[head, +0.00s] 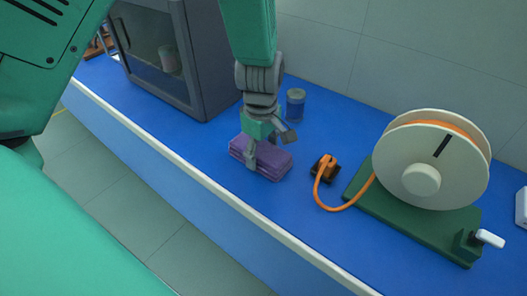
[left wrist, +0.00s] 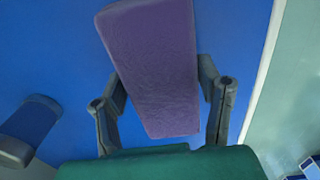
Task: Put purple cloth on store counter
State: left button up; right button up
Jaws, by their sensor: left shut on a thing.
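The purple cloth (head: 262,157) is a folded block on the blue counter (head: 215,145), near its front edge in the head view. My left gripper (head: 262,155) comes down from above and is shut on the cloth, one finger on its front side. In the left wrist view the cloth (left wrist: 155,70) lies between the two fingers (left wrist: 163,105), its far end reaching the top of the picture. Whether the cloth touches the counter is hard to tell. My right gripper is not in view.
A blue jar (head: 295,104) stands just behind the cloth. To the right are a small black block with an orange cable plug (head: 326,168) and a large cable reel (head: 425,165) on a green base. A dark glass-fronted cabinet (head: 190,60) stands at the left.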

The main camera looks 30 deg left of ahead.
aim_at(263, 150)
pick_arm(q)
jog(key=o, duration=1.2)
jog(key=shift+s, duration=0.1)
jog(key=shift+d+r, duration=0.2)
jog(key=shift+d, duration=0.2)
jog(key=r, duration=0.3)
jog(key=r+p, duration=0.1)
jog(key=r, duration=0.6)
jog(key=shift+a+r+p, duration=0.15)
jog(key=shift+a+p, duration=0.2)
jog(key=shift+p, duration=0.05)
jog(key=shift+d+r, duration=0.3)
jog(key=shift+r, duration=0.45)
jog(key=shift+a, duration=0.2)
jog(key=shift+s+f, duration=0.1)
